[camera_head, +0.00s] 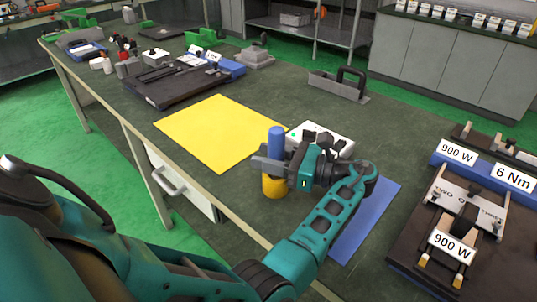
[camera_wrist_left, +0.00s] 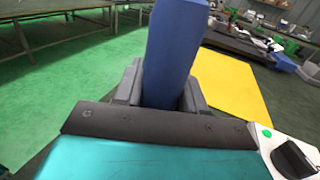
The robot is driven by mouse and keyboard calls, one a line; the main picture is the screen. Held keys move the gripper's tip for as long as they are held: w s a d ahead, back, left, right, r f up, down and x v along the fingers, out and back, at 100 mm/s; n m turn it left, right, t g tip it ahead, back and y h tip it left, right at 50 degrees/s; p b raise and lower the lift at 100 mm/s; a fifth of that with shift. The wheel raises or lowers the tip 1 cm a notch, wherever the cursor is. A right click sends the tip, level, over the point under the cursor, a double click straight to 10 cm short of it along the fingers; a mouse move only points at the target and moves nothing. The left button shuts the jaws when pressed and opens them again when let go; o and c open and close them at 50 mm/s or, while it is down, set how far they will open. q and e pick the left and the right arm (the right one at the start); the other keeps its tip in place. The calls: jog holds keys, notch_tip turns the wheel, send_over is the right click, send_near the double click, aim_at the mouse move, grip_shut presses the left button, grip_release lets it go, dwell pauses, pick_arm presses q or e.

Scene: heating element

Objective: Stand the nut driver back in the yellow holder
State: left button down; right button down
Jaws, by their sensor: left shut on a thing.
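The nut driver (camera_head: 276,146) shows as an upright blue handle, also large in the left wrist view (camera_wrist_left: 172,50). My left gripper (camera_head: 270,164) is shut on this handle, its fingers on either side of it in the left wrist view (camera_wrist_left: 158,88). The yellow holder (camera_head: 275,187) is directly below the gripper near the table's front edge. The driver's lower part is hidden by the gripper and holder, so I cannot tell how deep it sits. My right gripper is out of view.
A yellow mat (camera_head: 215,130) lies to the left and a blue mat (camera_head: 372,220) to the right. A white box (camera_head: 325,136) stands just behind the gripper. A dark fixture (camera_head: 175,80) is at the back left. Another fixture with 900 W labels (camera_head: 410,262) is at the right.

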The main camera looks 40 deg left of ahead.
pick_arm(q)
jog(key=shift+f, duration=0.1)
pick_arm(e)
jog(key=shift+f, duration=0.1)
pick_arm(q)
jog(key=c, duration=0.6)
grip_release()
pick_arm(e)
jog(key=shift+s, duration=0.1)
pick_arm(q)
jog(key=shift+o, duration=0.2)
jog(key=shift+f, duration=0.1)
